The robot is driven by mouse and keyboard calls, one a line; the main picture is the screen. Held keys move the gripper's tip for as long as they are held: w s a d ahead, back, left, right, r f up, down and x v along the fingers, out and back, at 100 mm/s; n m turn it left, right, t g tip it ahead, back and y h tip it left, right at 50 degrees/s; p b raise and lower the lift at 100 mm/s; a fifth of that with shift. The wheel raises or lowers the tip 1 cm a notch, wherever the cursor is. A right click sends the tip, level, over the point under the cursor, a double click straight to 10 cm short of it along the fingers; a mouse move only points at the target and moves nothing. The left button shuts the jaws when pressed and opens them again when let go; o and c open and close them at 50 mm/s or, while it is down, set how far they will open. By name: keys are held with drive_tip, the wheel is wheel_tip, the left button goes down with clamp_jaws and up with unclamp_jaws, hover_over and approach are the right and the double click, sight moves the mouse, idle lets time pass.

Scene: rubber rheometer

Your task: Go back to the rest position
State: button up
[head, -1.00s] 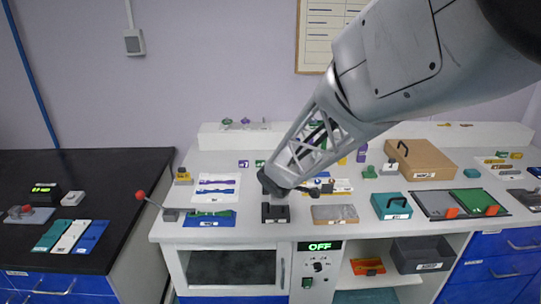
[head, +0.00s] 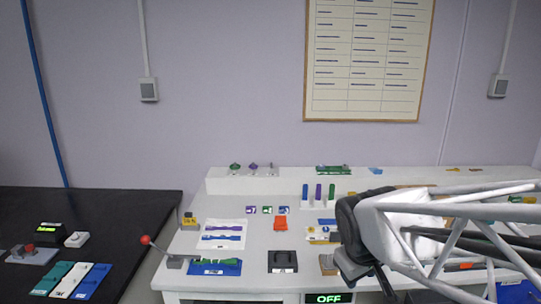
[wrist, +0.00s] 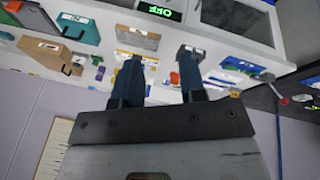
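My gripper (wrist: 161,56) shows in the wrist view with its two dark blue fingers apart and nothing held between them. The fingers point towards the white bench, which appears upside down and some way off. In the head view my arm reaches in from the right, over the right half of the bench (head: 205,272). It hides much of that side, and I cannot make out the fingers there.
A black block (head: 283,262), a blue tray (head: 228,268) and a red-knobbed lever (head: 146,240) stand at the bench front. An OFF display (head: 328,298) shows below. A black side counter (head: 120,215) is at left.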

drive_tip(key=s+r+m+g+y, duration=0.1)
drive_tip(key=s+m, duration=0.3)
drive_tip(key=s, duration=0.8)
drive_tip(key=shift+d+m, duration=0.4)
drive_tip(key=shift+d, duration=0.05)
drive_tip(key=shift+o, duration=0.4)
drive_tip(key=shift+w+r, duration=0.1)
